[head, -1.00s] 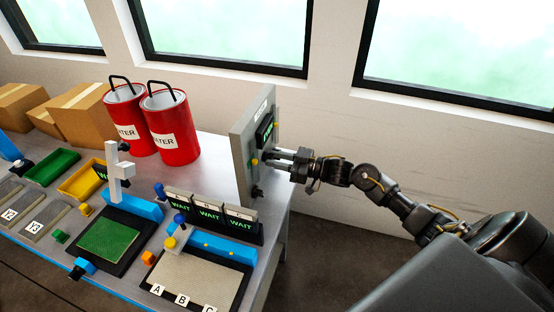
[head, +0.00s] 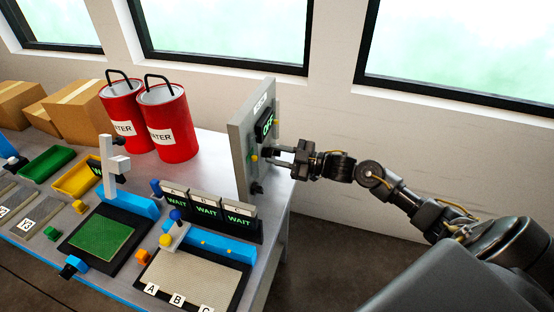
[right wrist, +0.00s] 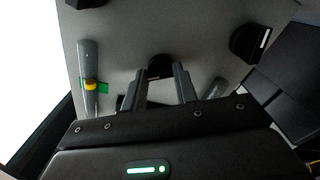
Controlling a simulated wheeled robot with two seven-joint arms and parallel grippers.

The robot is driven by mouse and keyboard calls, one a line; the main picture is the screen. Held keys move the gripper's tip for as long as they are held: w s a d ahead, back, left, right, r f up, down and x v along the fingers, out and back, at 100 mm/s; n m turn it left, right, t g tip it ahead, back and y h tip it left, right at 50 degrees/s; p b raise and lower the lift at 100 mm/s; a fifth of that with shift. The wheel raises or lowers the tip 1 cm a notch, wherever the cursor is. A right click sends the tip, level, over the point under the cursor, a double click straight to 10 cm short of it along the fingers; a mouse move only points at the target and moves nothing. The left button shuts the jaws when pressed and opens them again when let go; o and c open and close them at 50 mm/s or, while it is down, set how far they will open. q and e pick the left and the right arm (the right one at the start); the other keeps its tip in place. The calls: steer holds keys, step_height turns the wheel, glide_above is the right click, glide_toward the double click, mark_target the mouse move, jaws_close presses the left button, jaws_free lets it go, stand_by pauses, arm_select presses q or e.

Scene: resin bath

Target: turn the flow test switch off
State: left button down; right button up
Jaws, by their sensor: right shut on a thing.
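The grey upright panel (head: 240,140) stands at the right end of the table. Its small black display (head: 265,127) reads OFF in green. My right gripper (head: 277,156) is at the panel's right-hand face, level with it from the right. In the right wrist view my right gripper (right wrist: 166,78) has its two fingers at a black knob (right wrist: 159,64) on the panel face, and it is shut on this knob. The knob's lower part is hidden between the fingers. My left gripper is not in view.
In the right wrist view a grey lever with a yellow band (right wrist: 89,85) and another black knob (right wrist: 247,42) sit on the panel face. Two red water cans (head: 170,125) stand behind the panel's left.

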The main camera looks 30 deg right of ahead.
steer(key=n+b, duration=0.4)
steer(key=n, duration=0.1)
steer(key=n+b, duration=0.2)
steer(key=shift+f, duration=0.3)
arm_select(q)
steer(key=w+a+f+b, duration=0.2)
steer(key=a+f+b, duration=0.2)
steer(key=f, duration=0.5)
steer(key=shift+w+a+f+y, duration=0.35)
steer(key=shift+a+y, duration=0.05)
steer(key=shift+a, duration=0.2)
arm_select(e)
steer(key=n, duration=0.5)
steer(key=shift+r, duration=0.25)
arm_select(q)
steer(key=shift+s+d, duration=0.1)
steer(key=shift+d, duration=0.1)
arm_select(e)
steer(key=o, duration=0.8)
steer(key=shift+c, duration=0.2)
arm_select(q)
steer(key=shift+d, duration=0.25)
arm_select(e)
steer(key=shift+o, duration=1.1)
arm_select(q)
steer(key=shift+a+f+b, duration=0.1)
steer(key=shift+b, duration=0.2)
arm_select(e)
steer(key=shift+s+d, duration=0.1)
